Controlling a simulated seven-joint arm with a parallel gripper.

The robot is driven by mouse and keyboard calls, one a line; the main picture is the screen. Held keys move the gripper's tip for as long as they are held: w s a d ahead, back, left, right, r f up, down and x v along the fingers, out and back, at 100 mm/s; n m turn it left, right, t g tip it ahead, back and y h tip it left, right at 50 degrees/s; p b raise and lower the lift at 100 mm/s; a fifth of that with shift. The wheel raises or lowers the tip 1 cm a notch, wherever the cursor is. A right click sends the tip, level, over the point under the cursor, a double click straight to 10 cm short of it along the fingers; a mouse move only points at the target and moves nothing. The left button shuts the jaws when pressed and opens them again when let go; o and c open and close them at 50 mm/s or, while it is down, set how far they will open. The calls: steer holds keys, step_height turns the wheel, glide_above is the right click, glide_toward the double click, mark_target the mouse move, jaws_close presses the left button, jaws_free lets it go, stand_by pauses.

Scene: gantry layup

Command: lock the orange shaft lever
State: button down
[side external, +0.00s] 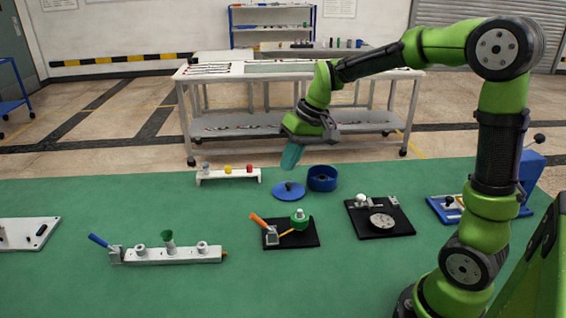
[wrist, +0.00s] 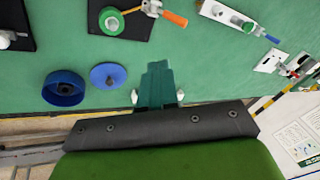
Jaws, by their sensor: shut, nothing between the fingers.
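The orange lever (side external: 258,220) sits on a small metal bracket (side external: 271,238) on a black plate (side external: 305,238) in the middle of the green table. It slants up to the left from the bracket. A green round part with a silver top (side external: 299,219) stands beside it on the same plate, with a thin orange rod between them. In the wrist view the lever (wrist: 174,19) lies at the top, beside the green ring (wrist: 112,20). My gripper (side external: 292,158) is shut and empty, in the air behind and above the plate, well apart from the lever.
A blue cup (side external: 322,178) and a blue knobbed lid (side external: 288,190) lie behind the plate. A white fixture with a blue lever (side external: 170,254) stands left. A black plate with a round dial (side external: 382,221) lies right. A white rack with coloured knobs (side external: 228,175) stands at the back.

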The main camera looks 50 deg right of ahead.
glide_toward(258, 221)
steer(key=w+d+f, duration=0.2)
steer(key=d+f, duration=0.2)
steer(key=a, duration=0.1)
steer(key=a+f, duration=0.1)
steer(key=a, duration=0.1)
steer(key=shift+w+f, duration=0.25)
steer(key=shift+f, duration=0.1)
steer(key=shift+a+f, duration=0.25)
steer(key=shift+a, duration=0.1)
steer(key=shift+a, duration=0.1)
